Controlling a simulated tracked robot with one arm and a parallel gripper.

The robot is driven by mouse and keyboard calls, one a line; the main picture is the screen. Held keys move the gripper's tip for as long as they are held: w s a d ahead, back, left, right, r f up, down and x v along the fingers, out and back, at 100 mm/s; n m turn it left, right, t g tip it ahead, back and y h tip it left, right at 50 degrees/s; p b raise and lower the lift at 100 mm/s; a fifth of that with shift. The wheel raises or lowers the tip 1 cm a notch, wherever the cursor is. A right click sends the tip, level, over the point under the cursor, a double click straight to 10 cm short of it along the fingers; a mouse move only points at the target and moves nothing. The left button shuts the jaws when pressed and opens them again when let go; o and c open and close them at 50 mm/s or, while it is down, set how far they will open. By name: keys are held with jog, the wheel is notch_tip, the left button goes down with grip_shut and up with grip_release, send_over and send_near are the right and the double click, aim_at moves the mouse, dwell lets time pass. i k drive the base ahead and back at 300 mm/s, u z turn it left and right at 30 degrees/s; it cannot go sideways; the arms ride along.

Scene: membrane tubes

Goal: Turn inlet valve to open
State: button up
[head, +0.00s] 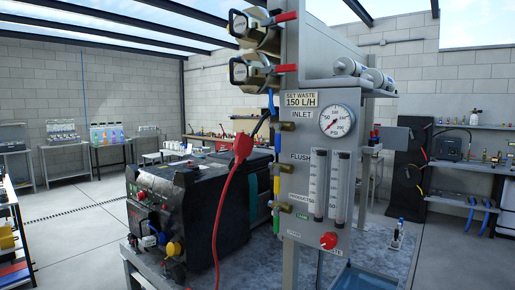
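A grey control panel (345,105) stands upright in the middle of the head view. Its "INLET" label (302,113) is near the top left, under a "SET WASTE 150 L/H" plate (300,100). Beside the label, on the panel's left edge, a brass inlet valve (287,126) sticks out to the left. A blue lever (271,102) stands roughly upright beside it. Below are a brass flush valve (286,168) with a yellow lever (276,185) and a brass product valve (284,207). I cannot tell the inlet valve's exact setting. My gripper is not in view.
Two red-handled fittings (285,68) jut out left above the panel. A red cable (222,205) rises to a red plug in front of a black machine (190,205). A round gauge (337,121), two flow tubes and a red knob (329,241) are on the panel. The floor at left is open.

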aim_at(278, 127)
jog(key=z, duration=0.15)
jog(key=i, duration=0.9)
jog(key=u, duration=0.1)
